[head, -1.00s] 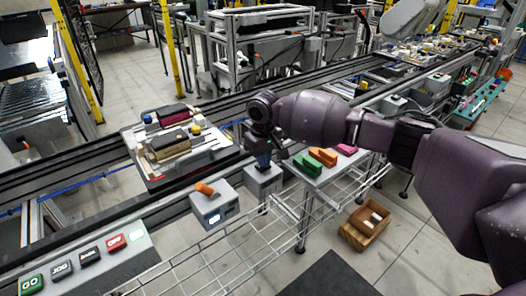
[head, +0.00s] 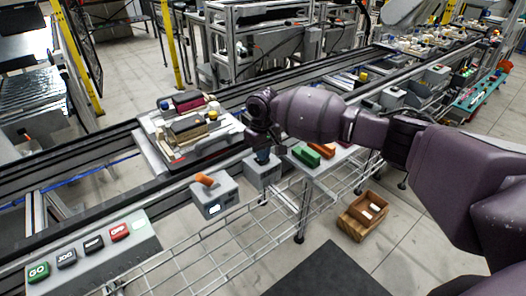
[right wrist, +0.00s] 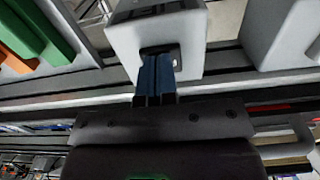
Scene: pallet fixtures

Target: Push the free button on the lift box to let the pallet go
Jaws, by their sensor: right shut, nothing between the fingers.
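The pallet (head: 160,158) is a grey plate bearing several small parts, on the conveyor left of my right gripper. Two small grey boxes stand along the near rail. One box (head: 212,204) has an orange lever on top and a lit display. The other box (head: 262,176) is under my right gripper; which one is the lift box I cannot read. My right gripper (head: 262,156) is shut and empty, pointing down. In the right wrist view its blue fingertips (right wrist: 155,78) are at a dark recess on that box (right wrist: 190,35), which they partly hide. The left gripper is not in view.
A button panel (head: 90,258) with GO, JOG and other keys is at the lower left. A small shelf (head: 322,168) with green and orange blocks is right of the gripper. A wooden crate (head: 350,226) stands on the floor. Wire racking (head: 230,240) runs below the boxes.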

